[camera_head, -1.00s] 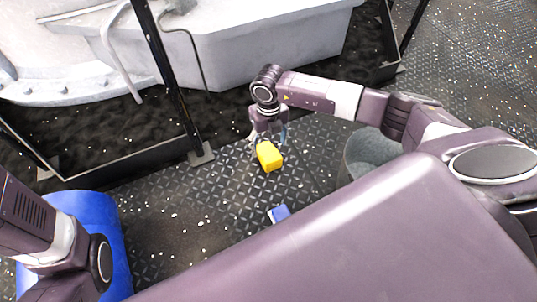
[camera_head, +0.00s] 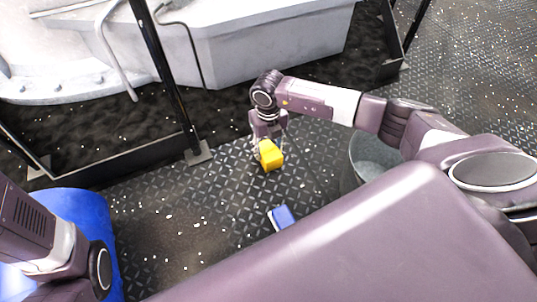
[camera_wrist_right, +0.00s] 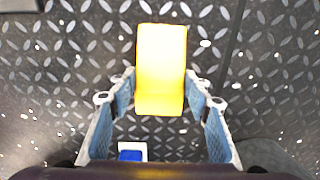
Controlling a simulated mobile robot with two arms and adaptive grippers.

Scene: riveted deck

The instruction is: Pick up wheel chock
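The wheel chock is a yellow block (camera_head: 271,156) on the patterned deck floor, near the middle of the head view. My right gripper (camera_head: 270,150) points down over it, with a finger on each side of the block. In the right wrist view the yellow chock (camera_wrist_right: 161,70) sits between the two blue-padded fingers of my right gripper (camera_wrist_right: 161,92). The fingers look spread, very close to the chock's sides; firm contact does not show. My left arm shows at the lower left of the head view, but its gripper is out of view.
A small blue and white object (camera_head: 282,217) lies on the deck nearer to me. A grey bucket (camera_head: 372,158) stands right of the chock, below my right arm. A blue rounded object (camera_head: 75,205) is at lower left.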

